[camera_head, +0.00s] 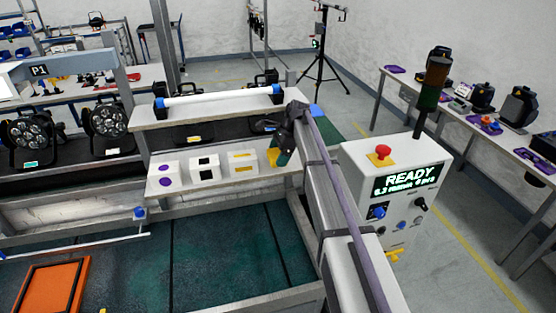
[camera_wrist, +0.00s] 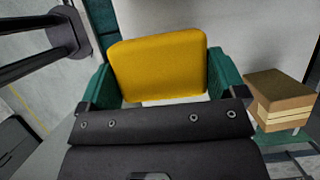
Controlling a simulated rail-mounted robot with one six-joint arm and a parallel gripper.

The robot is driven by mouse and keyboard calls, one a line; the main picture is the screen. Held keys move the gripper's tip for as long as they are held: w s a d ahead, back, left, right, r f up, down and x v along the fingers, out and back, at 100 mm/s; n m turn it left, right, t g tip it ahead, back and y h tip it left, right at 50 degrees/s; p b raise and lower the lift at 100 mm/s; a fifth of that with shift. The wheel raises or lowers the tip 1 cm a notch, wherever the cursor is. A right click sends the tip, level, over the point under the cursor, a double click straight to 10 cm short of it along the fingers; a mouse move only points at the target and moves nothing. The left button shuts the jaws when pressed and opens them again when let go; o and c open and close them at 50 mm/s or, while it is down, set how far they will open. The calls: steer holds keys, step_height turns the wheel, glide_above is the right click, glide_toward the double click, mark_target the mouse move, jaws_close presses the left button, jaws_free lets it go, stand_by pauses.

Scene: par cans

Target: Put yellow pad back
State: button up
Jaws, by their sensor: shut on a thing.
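The yellow pad (camera_wrist: 160,66) is a flat rounded square, held between the green fingers of my gripper (camera_wrist: 165,80) in the wrist view. In the head view the pad (camera_head: 272,156) shows at the tip of my gripper (camera_head: 281,155), over the right end of a pale shelf (camera_head: 215,184). A white box with yellow bars (camera_head: 243,162) stands on that shelf, just left of the pad. I cannot tell whether the pad touches the shelf.
White boxes with black squares (camera_head: 205,169) and purple dots (camera_head: 166,180) stand further left on the shelf. A ledge above carries a white tube (camera_head: 220,95). A tan box (camera_wrist: 279,98) is close right of my gripper. The control box (camera_head: 395,200) reads READY.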

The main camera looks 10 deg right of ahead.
step_height(320, 180, down, 3)
steer(key=shift+r+b, duration=0.2)
steer(key=shift+b, duration=0.3)
steer(key=shift+r, duration=0.2)
steer(key=shift+f, duration=0.1)
steer(key=o, duration=0.4)
steer(key=shift+f, duration=0.15)
steer(key=shift+c, duration=0.2)
steer(key=shift+o, duration=0.9)
